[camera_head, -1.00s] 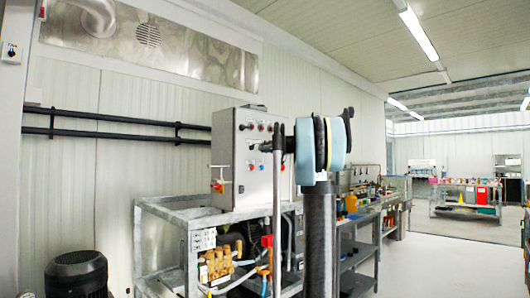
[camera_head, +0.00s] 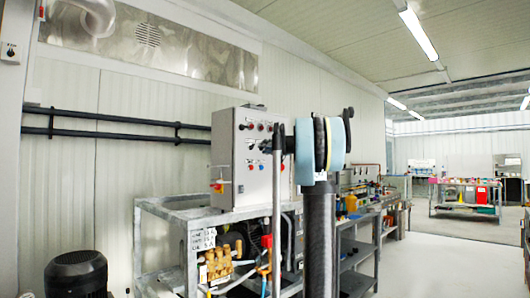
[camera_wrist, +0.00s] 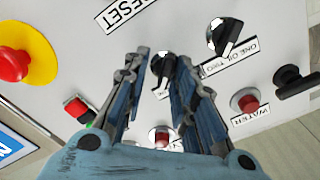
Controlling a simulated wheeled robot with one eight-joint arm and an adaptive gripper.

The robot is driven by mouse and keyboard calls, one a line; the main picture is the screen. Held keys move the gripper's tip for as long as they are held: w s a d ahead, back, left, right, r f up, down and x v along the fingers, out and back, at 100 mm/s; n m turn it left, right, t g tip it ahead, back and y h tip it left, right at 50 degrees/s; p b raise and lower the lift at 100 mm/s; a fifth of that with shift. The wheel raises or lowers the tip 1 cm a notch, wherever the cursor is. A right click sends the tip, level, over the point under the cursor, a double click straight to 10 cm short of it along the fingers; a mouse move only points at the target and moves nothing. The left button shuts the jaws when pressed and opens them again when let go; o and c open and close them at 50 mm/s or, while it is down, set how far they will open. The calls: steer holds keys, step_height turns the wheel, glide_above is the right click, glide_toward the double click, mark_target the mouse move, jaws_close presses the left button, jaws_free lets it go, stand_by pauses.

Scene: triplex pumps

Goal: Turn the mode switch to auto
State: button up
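The grey control cabinet (camera_head: 226,150) stands left of my blue and black arm in the head view. In the wrist view, my gripper (camera_wrist: 162,60) is open, with one finger on each side of a black rotary knob (camera_wrist: 164,66) on the panel. I cannot tell whether either finger touches it. The knob's label is mostly hidden, so I cannot read its mode or setting. A second black rotary knob (camera_wrist: 228,37), labelled "ONE OR TWO", is to the right of the fingers. The gripper does not show clearly in the head view.
Around the fingers are a red button on yellow (camera_wrist: 13,65), a red and green button (camera_wrist: 78,109), a red "WATER" button (camera_wrist: 247,102), another red button (camera_wrist: 161,136) and a black handle (camera_wrist: 294,80). A metal frame (camera_head: 160,210) with pump parts is under the cabinet.

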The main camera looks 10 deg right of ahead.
steer(key=shift+s+a, duration=0.1)
steer(key=shift+s, duration=0.05)
steer(key=v, duration=1.1)
steer(key=shift+s+d, duration=0.25)
